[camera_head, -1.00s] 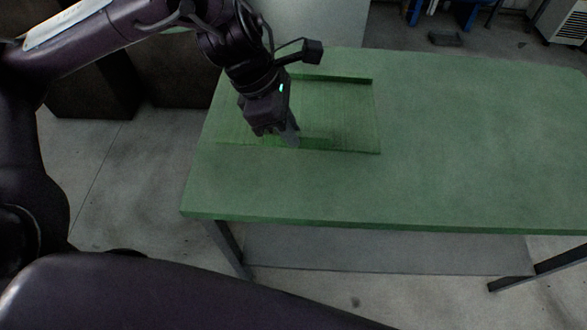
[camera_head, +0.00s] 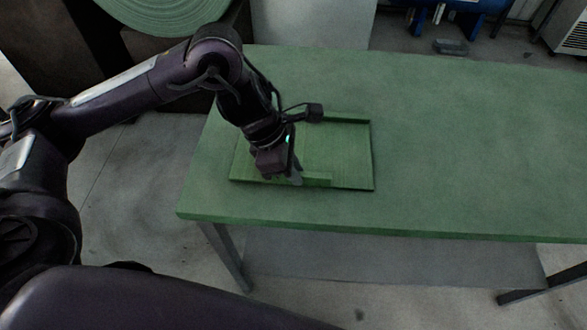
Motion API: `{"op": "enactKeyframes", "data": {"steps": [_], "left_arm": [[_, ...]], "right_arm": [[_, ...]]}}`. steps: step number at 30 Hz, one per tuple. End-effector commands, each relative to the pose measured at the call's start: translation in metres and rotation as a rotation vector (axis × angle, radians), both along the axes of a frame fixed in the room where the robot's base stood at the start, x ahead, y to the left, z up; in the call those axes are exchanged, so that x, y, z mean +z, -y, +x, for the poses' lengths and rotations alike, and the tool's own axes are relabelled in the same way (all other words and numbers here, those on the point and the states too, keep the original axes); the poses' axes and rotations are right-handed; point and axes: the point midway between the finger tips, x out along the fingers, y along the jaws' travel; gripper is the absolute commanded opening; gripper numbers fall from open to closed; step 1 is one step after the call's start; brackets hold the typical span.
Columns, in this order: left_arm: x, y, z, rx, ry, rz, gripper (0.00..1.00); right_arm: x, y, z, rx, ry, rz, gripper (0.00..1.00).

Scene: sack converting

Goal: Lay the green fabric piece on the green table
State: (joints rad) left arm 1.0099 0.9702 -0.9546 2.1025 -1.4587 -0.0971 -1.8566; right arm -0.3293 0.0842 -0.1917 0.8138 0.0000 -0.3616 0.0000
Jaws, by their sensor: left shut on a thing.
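The green fabric piece (camera_head: 338,152) lies over the left part of the green table (camera_head: 468,150). It is a bright green rectangle with its far and near edges folded or raised in strips. My left gripper (camera_head: 297,180) points down at the near edge of the fabric and is shut on it. The gripper and forearm hide the fabric's left part. I cannot tell whether the gripped edge touches the table. My right gripper is not in view.
The table's right side is bare and clear. A large green roll (camera_head: 165,12) stands at the back left beyond the table. A blue object (camera_head: 455,15) and a dark small item (camera_head: 451,46) are on the floor behind.

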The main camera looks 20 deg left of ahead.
Motion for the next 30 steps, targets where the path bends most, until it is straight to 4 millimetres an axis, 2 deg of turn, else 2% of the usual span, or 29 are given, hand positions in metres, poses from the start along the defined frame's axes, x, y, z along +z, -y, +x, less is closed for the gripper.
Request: {"op": "enactKeyframes", "data": {"steps": [1,2,6,17,20,24,30], "left_arm": [[-0.001,-0.001,-0.001,0.000,-0.002,0.003,0.00],[-0.001,-0.001,-0.001,-0.001,-0.003,0.003,0.16],[-0.001,-0.001,-0.001,0.000,-0.003,0.002,0.34],[0.006,-0.003,-0.001,0.001,-0.001,0.002,0.34],[0.019,-0.008,-0.001,0.002,0.003,0.003,0.34],[0.048,-0.019,-0.004,0.002,0.004,0.004,0.34],[0.086,-0.034,-0.009,0.002,0.003,0.003,0.34]], "right_arm": [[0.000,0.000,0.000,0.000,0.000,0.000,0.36],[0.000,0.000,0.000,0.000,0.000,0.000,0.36],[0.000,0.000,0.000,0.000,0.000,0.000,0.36],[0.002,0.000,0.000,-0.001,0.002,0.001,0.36],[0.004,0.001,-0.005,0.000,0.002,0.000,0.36],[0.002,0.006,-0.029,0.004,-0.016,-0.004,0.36],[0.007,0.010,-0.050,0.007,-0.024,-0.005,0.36]]}}
